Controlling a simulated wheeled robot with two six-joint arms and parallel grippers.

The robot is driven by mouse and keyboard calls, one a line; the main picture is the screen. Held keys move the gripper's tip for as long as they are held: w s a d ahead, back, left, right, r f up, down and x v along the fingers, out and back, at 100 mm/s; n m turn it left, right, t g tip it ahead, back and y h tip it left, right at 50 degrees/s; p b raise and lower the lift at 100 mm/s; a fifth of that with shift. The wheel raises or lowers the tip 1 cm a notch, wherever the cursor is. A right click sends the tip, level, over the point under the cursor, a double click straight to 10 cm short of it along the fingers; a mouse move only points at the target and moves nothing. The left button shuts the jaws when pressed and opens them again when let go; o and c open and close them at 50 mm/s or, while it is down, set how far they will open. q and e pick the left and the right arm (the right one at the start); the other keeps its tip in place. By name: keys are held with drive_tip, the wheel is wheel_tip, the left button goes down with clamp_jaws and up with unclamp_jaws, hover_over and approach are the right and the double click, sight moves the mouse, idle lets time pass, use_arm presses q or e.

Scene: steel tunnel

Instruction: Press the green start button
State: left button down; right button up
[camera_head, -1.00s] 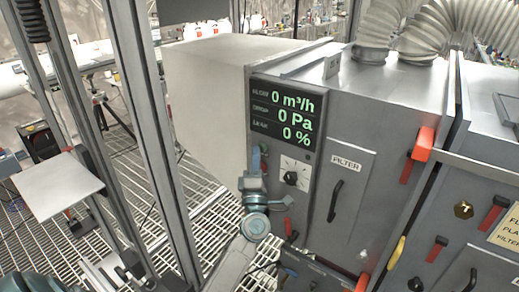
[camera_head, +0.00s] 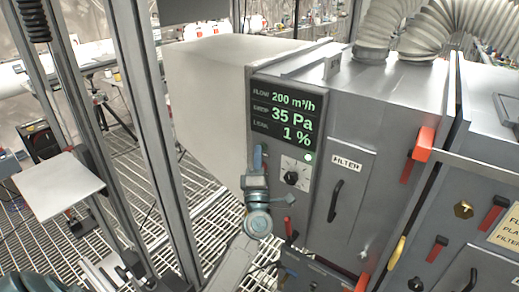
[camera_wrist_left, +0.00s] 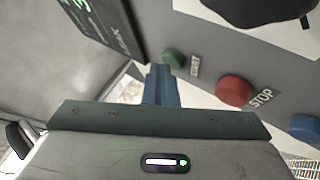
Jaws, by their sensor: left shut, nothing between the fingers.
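The green start button (camera_wrist_left: 173,57) is on the grey panel in the left wrist view, beside a START label. My left gripper (camera_head: 258,158) is shut and empty at the panel's left edge in the head view, hiding the button there. In the left wrist view its blue fingers (camera_wrist_left: 160,82) are right at the button and overlap its near edge; I cannot tell if they touch. The display (camera_head: 286,112) reads 200 m³/h, 35 Pa and 1 %, and a green lamp (camera_head: 308,157) shines below it. My right gripper is not in view.
A red STOP button (camera_wrist_left: 235,91) and a blue button (camera_wrist_left: 305,126) sit along the same panel. A dial (camera_head: 292,177) and the FILTER door (camera_head: 343,195) lie to the right. A metal post (camera_head: 158,140) stands to the left of the arm.

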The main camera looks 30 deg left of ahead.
use_arm(q)
drive_tip(key=shift+s, duration=0.3)
drive_tip(key=s+p, duration=0.1)
drive_tip(key=s, duration=0.2)
drive_tip(key=s+p, duration=0.1)
drive_tip(key=s, duration=0.2)
drive_tip(key=shift+a, duration=0.2)
drive_tip(key=shift+f, duration=0.1)
idle(0.9)
